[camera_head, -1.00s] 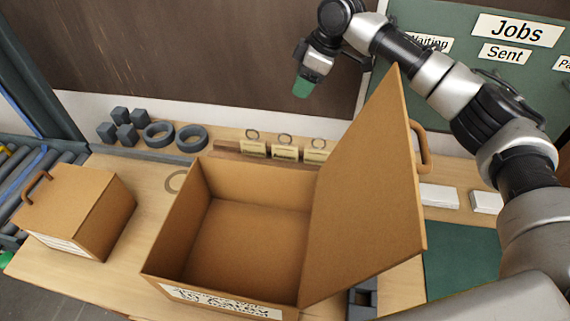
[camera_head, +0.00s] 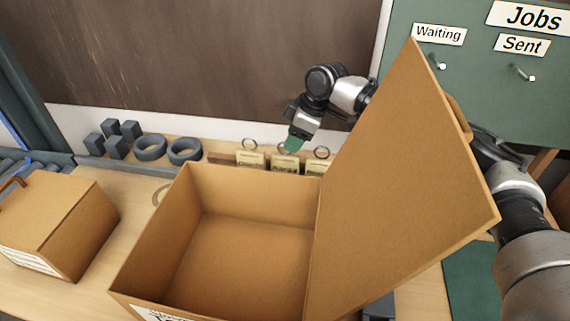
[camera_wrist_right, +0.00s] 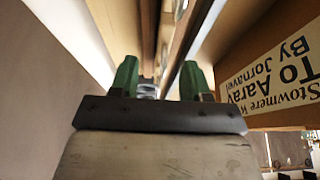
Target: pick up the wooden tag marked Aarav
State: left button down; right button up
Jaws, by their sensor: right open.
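Three pale wooden tags with rings on top stand in a row in a wooden rack behind the open box. The middle tag (camera_head: 284,164) seems to read Aarav, in small blurred letters. My right gripper (camera_head: 293,145), with green fingertips, hangs just above the middle tag, near its ring, and partly covers it. In the right wrist view the gripper (camera_wrist_right: 160,80) is open, its green fingers apart. What lies between them is blurred, and I cannot tell whether they touch the tag. My left gripper is not in view.
The open cardboard box (camera_head: 190,210) stands in front of the rack, its raised lid (camera_head: 400,180) beside my right arm. Grey rings (camera_head: 150,148) and blocks (camera_head: 113,140) lie left of the tags. A smaller closed box (camera_head: 55,225) stands at left.

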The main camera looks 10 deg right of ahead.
aim_at(285, 154)
jog(key=shift+s+p+x, duration=0.15)
jog(key=shift+p+x, duration=0.1)
jog(key=shift+x, duration=1.25)
jog(key=shift+s+p+x, duration=0.1)
jog(key=shift+p+x, duration=0.1)
jog(key=shift+x, duration=1.3)
jog(key=shift+a, duration=0.1)
grip_shut()
